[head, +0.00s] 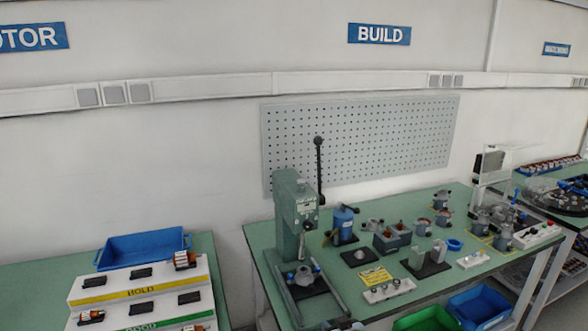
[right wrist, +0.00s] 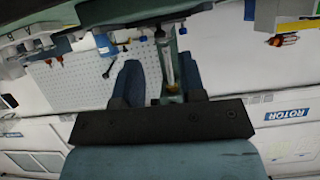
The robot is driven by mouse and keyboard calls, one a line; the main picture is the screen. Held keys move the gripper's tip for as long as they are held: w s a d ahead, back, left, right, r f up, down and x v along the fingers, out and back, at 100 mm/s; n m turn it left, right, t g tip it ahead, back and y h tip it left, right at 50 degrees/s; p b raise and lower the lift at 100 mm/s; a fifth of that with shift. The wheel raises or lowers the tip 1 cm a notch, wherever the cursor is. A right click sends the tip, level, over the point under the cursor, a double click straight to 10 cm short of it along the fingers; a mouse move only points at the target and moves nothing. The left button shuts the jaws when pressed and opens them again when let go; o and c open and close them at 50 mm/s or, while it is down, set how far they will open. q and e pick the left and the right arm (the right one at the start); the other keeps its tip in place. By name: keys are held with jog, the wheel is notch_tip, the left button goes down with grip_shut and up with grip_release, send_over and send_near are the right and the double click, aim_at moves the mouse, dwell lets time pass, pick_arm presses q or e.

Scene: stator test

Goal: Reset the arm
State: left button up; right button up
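My right gripper (right wrist: 158,78) shows in the right wrist view with its two blue-grey fingers spread apart. It is open, and nothing is visibly gripped. The wrist picture is upside down, and part of the green press shows behind the gap between the fingers. In the head view only a small dark blue tip of the right gripper (head: 343,325) shows at the bottom edge, in front of the bench. The rest of the right arm is out of the frame. My left gripper is in neither view.
A green lever press (head: 290,215) stands at the left of the green bench, with small motor parts and fixtures to its right. Blue (head: 478,304) and green (head: 428,319) bins sit low in front. A blue tray (head: 142,248) and stepped white rack (head: 150,290) stand left.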

jog(key=s+d+f+p, duration=0.1)
jog(key=s+f, duration=0.2)
jog(key=s, duration=0.4)
jog(key=s+d+f, duration=0.2)
jog(key=s, duration=0.5)
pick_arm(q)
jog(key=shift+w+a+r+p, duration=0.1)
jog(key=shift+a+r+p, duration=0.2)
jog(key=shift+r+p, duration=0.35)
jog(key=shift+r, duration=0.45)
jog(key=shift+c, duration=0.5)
pick_arm(e)
jog(key=s+d+r, duration=0.1)
jog(key=s+d, duration=0.1)
jog(key=s, duration=0.9)
jog(key=s+d+r+g+h, duration=0.1)
jog(key=s+d, duration=0.2)
jog(key=s, duration=0.8)
jog(key=shift+s+d+r+m, duration=0.15)
jog(key=shift+s+d+m, duration=0.15)
jog(key=shift+s+m, duration=0.1)
